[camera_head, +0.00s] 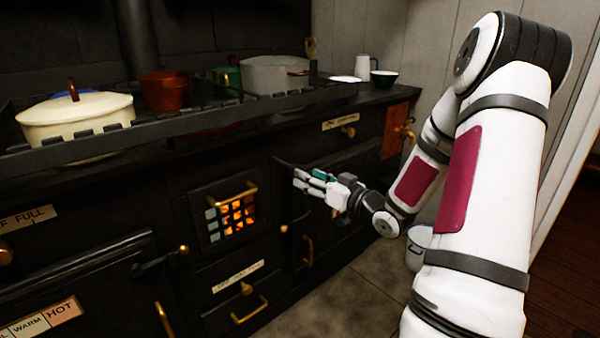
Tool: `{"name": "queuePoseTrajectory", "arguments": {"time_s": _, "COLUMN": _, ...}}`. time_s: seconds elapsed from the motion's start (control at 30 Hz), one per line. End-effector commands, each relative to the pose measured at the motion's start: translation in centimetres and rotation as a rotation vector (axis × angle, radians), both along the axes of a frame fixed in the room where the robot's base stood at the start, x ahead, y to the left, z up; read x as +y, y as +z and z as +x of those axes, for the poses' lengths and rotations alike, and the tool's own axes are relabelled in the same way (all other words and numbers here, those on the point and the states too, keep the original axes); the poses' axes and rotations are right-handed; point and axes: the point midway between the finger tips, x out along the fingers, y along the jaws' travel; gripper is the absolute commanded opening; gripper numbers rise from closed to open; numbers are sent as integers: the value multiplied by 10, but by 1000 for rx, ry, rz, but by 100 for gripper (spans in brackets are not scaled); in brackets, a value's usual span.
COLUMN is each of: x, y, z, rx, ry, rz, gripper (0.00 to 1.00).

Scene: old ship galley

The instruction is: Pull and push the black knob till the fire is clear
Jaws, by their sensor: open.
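The fire glows orange behind a small barred grate window (232,218) in the black stove front. Pale squares fill the left part of the grate, and orange shows through the rest. A thin dark piece (284,161) sticks out of the stove front just above and left of my fingertips. It may be the black knob, but it is too dark to be sure. My gripper (297,179) is open in front of the stove, right of and above the grate. Its fingers point left, and nothing shows between them. I cannot tell whether they touch the dark piece.
A rail edges the stove top, with a cream lidded pot (75,118), a red-brown pot (166,92) and a grey pot (274,75) behind it. Brass handles (308,250) stick out of the stove front. A white bucket (418,248) stands on the floor behind my arm.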

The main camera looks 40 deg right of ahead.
Motion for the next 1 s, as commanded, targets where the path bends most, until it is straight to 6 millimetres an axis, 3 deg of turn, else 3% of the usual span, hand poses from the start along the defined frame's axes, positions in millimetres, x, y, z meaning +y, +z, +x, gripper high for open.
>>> {"name": "queuePoseTrajectory", "arguments": {"time_s": 0.1, "x": -2, "y": 0, "z": -24, "rx": 1, "ry": -3, "rz": 0, "gripper": 50}}
{"name": "queuePoseTrajectory", "arguments": {"time_s": 0.3, "x": -4, "y": 0, "z": -50, "rx": 1, "ry": -2, "rz": -1, "gripper": 50}}
{"name": "queuePoseTrajectory", "arguments": {"time_s": 0.7, "x": -4, "y": 0, "z": -58, "rx": 0, "ry": 0, "rz": 0, "gripper": 50}}
{"name": "queuePoseTrajectory", "arguments": {"time_s": 0.9, "x": -2, "y": 1, "z": -64, "rx": 13, "ry": -14, "rz": 144, "gripper": 4}}
{"name": "queuePoseTrajectory", "arguments": {"time_s": 1.0, "x": 3, "y": 2, "z": -74, "rx": 27, "ry": -38, "rz": 386, "gripper": 0}}
